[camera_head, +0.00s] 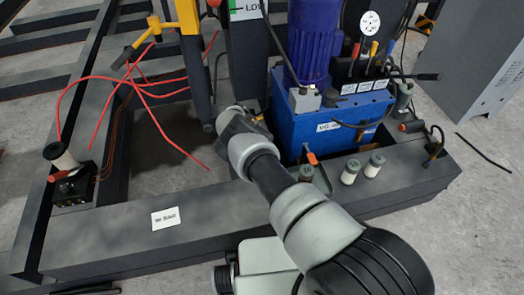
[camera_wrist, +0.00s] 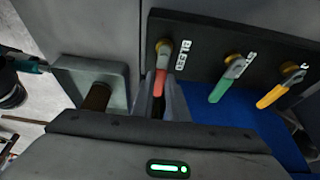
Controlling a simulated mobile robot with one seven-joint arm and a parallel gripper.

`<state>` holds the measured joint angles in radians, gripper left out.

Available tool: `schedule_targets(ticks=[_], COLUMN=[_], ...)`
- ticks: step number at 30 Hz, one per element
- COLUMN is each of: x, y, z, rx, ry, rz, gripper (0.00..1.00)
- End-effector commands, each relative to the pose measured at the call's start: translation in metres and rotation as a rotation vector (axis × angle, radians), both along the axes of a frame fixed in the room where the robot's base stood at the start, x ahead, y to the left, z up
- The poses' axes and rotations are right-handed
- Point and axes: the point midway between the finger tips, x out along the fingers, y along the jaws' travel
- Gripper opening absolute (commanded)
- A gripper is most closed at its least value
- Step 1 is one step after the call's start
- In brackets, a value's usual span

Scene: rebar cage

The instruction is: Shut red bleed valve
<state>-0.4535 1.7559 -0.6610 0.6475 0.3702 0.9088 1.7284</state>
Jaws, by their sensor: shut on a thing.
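The red bleed valve (camera_wrist: 161,80) is on a black panel marked BLEED in the wrist view. Its brass body is at the top and its red handle points down toward my gripper. My gripper (camera_wrist: 160,104) has its fingers on both sides of the handle's lower end and is shut on it. The handle's tip is partly hidden between the fingers. In the head view my arm covers the gripper, and I cannot make out the bleed valve there.
A green-handled valve (camera_wrist: 224,78) and a yellow-handled valve (camera_wrist: 281,87) sit right of the red one. A grey bracket (camera_wrist: 117,72) stands close left. The head view shows a blue pump unit (camera_head: 300,130), dark frame beams (camera_head: 110,235) and loose red hoses (camera_head: 165,135).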

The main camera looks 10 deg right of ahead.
Motion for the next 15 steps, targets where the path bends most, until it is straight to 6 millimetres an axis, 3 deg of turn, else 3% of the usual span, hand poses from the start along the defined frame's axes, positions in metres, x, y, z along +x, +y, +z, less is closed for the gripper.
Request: schedule_targets(ticks=[9,10,12,13,15], x=[-0.0012,-0.0012,-0.0012,-0.0012,-0.0010], y=[0.0009,0.0009,0.0007,0.0007,0.0006], z=[-0.0010,-0.0010,-0.0009,-0.0009,-0.0007], rx=[0.003,0.003,0.003,0.002,0.002], ry=[0.001,0.001,0.001,0.001,0.001], rz=[-0.006,-0.006,-0.006,-0.005,-0.005], gripper=[0.00,0.15,0.27,0.32,0.33])
